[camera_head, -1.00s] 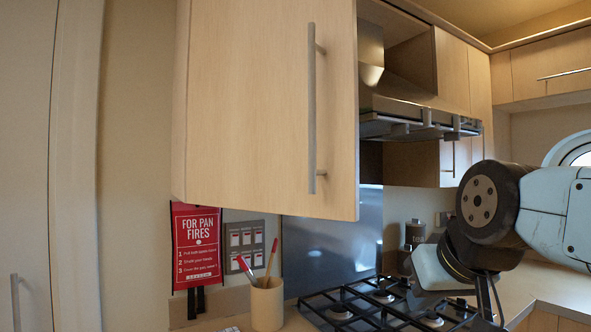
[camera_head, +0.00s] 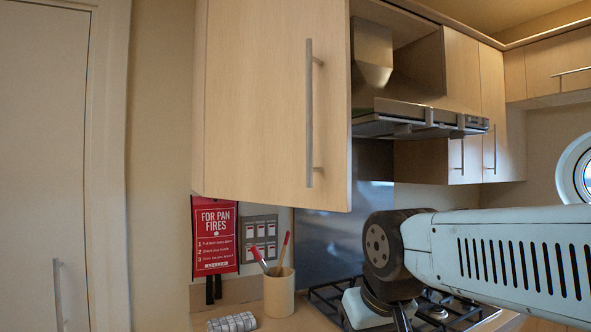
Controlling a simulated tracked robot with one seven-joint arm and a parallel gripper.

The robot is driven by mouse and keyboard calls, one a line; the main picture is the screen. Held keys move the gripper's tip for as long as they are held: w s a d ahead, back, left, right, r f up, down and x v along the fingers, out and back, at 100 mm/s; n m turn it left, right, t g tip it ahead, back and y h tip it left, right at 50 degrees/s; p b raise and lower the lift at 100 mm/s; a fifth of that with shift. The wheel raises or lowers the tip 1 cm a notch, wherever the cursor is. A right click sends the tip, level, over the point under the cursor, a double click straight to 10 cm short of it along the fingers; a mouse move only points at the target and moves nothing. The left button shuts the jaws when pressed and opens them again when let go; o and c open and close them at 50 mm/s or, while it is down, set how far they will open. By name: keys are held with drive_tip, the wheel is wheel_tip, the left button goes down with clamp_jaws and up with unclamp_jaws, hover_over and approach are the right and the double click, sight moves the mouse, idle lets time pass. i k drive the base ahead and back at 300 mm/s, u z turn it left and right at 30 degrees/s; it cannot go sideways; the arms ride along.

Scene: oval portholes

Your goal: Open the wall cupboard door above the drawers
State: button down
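The wall cupboard door (camera_head: 255,105) is a pale wood panel left of the cooker hood and looks shut. Its long vertical metal bar handle (camera_head: 309,115) is near the door's right edge. My arm (camera_head: 490,255) reaches in from the right, below the cupboard, with its dark round joint right of and below the handle. My gripper is not in view; the arm runs out of the bottom of the picture. The drawers are not in view.
A cooker hood (camera_head: 410,117) juts out right of the door. Below are a hob (camera_head: 440,312), a pot with brushes (camera_head: 279,292), a striped roll (camera_head: 232,322) and a red pan-fire sign (camera_head: 214,238). A round porthole (camera_head: 575,168) is at right.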

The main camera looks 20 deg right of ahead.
sight(278, 113)
drive_tip(key=z, duration=0.05)
drive_tip(key=k, duration=1.15)
drive_tip(key=z, duration=0.7)
drive_tip(key=i, duration=1)
drive_tip(key=u, duration=0.1)
